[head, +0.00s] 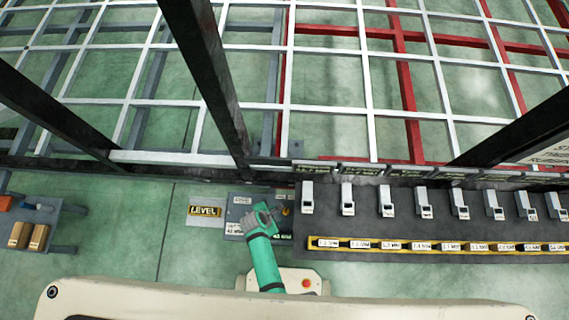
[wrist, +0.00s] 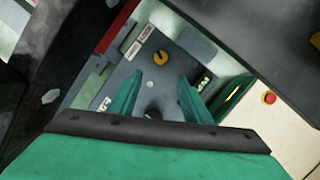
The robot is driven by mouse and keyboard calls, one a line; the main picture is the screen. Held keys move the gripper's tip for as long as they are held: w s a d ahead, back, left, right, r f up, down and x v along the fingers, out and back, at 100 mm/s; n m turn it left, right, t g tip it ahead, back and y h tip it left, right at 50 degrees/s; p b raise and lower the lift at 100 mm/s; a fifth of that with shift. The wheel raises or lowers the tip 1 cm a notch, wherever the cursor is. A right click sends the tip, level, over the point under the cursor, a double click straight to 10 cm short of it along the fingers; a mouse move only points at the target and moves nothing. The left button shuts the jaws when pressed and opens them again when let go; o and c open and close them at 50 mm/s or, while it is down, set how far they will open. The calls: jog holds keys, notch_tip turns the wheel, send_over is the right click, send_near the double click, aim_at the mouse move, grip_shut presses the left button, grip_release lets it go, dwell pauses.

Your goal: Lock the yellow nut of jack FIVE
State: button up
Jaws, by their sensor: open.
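A small round yellow knob or nut with a dark slot (wrist: 160,58) sits on a grey panel (wrist: 122,76) in the wrist view. It also shows small in the head view (head: 285,211), just right of my gripper (head: 268,211). I cannot tell whether it is the nut of jack FIVE, as no readable number shows on it. In the wrist view my gripper (wrist: 160,90) has its two green fingers apart, with nothing between them. The knob lies beyond the fingertips, roughly in line with the gap. Contact is not visible.
Several white devices (head: 347,198) stand in a row on a dark mat (head: 325,220) to the right. A yellow strip with white labels (head: 430,245) lies before them. A LEVEL sign (head: 205,211) is left. Dark posts (head: 215,80) and a white grid frame (head: 330,110) rise behind.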

aim_at(285, 211)
jog(key=shift+n+g+h, duration=0.3)
jog(key=shift+n+h, duration=0.1)
jog(key=shift+n, duration=0.4)
jog(key=x, duration=1.1)
jog(key=shift+w+f, duration=0.2)
jog(key=shift+w, duration=0.3)
